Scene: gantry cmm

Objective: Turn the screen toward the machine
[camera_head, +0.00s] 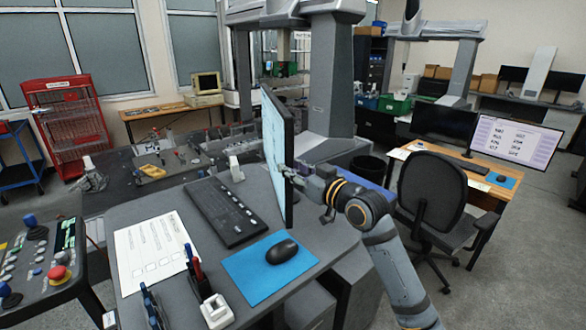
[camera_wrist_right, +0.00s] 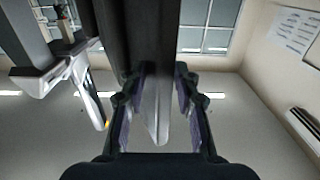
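The screen (camera_head: 274,140) is a thin dark monitor standing upright on the grey desk, seen almost edge-on in the head view. Its lit face points left, over the keyboard. My right gripper (camera_head: 298,174) reaches in from the right at the screen's near edge. In the wrist view, the two fingers of my right gripper (camera_wrist_right: 155,105) are apart, with a dark panel and a paler strip between them; contact is unclear. The machine (camera_head: 330,85), a large grey gantry, stands behind the screen. My left gripper is out of view.
On the desk are a black keyboard (camera_head: 227,211), a printed sheet (camera_head: 151,252), a mouse (camera_head: 281,251) on a blue mat (camera_head: 245,267) and a pen holder (camera_head: 217,311). A control panel (camera_head: 38,262) stands at left. An office chair (camera_head: 433,190) is at right.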

